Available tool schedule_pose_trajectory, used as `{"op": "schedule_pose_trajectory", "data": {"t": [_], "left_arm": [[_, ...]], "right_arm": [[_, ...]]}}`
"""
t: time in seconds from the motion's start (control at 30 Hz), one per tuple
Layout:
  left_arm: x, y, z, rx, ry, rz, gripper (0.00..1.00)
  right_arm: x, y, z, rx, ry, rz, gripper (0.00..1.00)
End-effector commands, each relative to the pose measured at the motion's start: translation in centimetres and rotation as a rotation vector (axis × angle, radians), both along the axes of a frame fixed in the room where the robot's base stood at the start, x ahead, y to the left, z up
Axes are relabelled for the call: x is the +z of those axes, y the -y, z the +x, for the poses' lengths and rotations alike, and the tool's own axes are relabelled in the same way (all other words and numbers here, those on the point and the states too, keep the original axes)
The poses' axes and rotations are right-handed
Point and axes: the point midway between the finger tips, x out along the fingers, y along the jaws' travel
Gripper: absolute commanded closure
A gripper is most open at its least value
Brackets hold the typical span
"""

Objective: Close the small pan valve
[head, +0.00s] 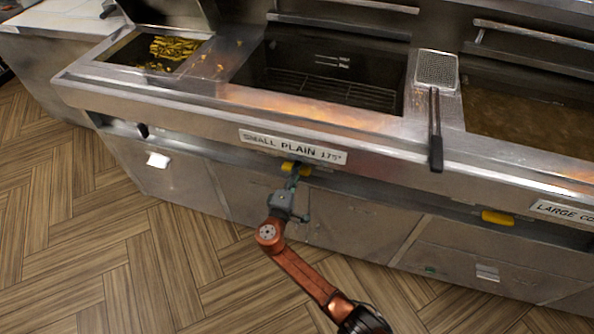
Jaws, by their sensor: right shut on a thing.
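The small pan (325,75) is an empty-looking dark fryer basin with a wire rack in it. Its label (292,147) reads "SMALL PLAIN 175°" on the front panel. Just below the label is a yellow valve handle (296,168). My right gripper (293,181) is at this handle, reaching up from below, and is shut on it. The fingers cover part of the handle, so its exact angle is hard to tell. My left gripper is not in view.
Chips lie in a tray (120,47) at left. The wooden floor (100,250) in front is clear.

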Motion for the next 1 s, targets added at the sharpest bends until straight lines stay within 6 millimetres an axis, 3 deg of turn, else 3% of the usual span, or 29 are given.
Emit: {"op": "schedule_pose_trajectory", "data": {"t": [0.2, 0.23, 0.5, 0.8, 1.0], "left_arm": [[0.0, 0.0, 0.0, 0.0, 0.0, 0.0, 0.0], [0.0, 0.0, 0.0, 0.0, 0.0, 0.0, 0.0], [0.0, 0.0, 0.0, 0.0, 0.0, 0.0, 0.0], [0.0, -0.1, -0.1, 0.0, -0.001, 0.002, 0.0], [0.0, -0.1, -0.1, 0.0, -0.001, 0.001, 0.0]], "right_arm": [[-0.1, -0.1, 0.0, 0.002, -0.002, -0.003, 1.0], [-0.1, -0.1, 0.0, 0.002, -0.002, -0.003, 0.84], [-0.1, -0.1, 0.0, 0.001, -0.001, -0.002, 0.67], [-0.1, -0.1, -0.3, 0.001, 0.0, 0.0, 0.67], [-0.2, -1.0, -2.8, 0.002, -0.002, 0.004, 0.67]]}}
